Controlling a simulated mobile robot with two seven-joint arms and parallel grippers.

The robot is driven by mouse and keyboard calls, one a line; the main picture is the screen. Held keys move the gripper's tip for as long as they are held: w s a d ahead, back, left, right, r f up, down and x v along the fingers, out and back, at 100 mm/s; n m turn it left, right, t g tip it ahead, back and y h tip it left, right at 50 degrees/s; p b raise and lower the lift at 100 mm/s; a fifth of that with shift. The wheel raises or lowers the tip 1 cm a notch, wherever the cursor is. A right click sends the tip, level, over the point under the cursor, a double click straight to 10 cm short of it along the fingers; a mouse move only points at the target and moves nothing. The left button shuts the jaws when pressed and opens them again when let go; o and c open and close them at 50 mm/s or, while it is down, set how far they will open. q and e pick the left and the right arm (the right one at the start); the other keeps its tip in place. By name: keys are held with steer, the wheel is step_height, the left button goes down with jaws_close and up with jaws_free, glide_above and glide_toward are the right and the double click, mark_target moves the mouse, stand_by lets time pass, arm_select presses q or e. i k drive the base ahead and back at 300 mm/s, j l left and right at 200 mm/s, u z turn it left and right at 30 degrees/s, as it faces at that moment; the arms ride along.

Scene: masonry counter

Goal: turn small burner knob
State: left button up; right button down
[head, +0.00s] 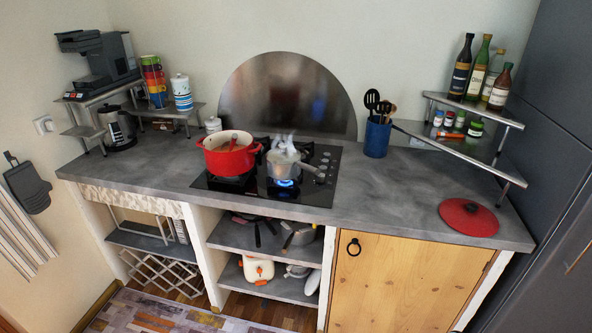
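The black gas hob (262,190) is set into the grey counter. A column of small silver knobs (322,168) runs along its right side. They are too small for me to tell which one belongs to the small burner or how each is turned. A small grey saucepan (283,165) stands on the front right burner, with a blue flame (284,183) under it and steam above it. A red pot (230,158) stands on the left of the hob. Neither of my grippers is in view.
A blue utensil holder (377,138) stands right of the hob. A red lid (468,217) lies at the counter's right end, below a corner shelf (460,150) with bottles and jars. The counter (390,190) between hob and lid is clear. A wooden cabinet door (400,285) is below.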

mark_target(320, 179)
steer(key=i+l, duration=0.15)
steer(key=l, duration=0.15)
steer(key=i+l+u, duration=0.1)
steer(key=l, duration=0.2)
steer(key=i+l, duration=0.2)
steer(key=i+l+u, duration=0.1)
steer(key=l, duration=0.3)
steer(key=i, duration=0.05)
